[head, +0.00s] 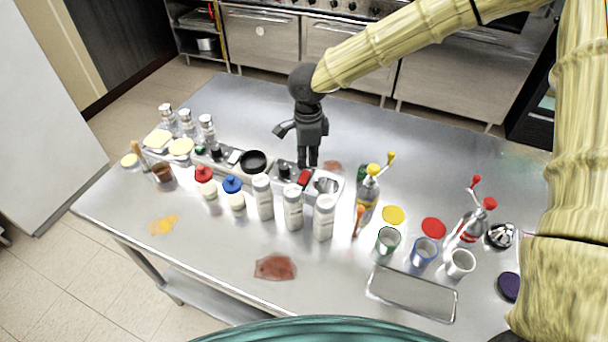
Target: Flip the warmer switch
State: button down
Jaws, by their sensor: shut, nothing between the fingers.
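Two low steel units stand in the row of items on the steel table. The right unit (279,180) has a black knob (284,170) and a red rocker switch (304,178). The left unit (232,168) has a black knob (215,151) and a pale switch (234,156). I cannot tell which one is the warmer. My gripper (308,164) points down, shut and empty, with its fingertips just behind and above the red switch. Whether the tips touch the switch cannot be told.
White bottles (293,207) stand in front of the right unit. Pump bottles (368,190), cups (389,240) and a shallow metal tray (412,293) are to the right. Red- and blue-capped bottles (205,183) stand left. The table's back area (240,105) is clear.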

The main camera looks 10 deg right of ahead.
aim_at(307, 170)
jog(key=shift+f, duration=1.2)
dwell(1.2)
jog(key=shift+r+p, duration=3.5)
jog(key=shift+p, duration=0.35)
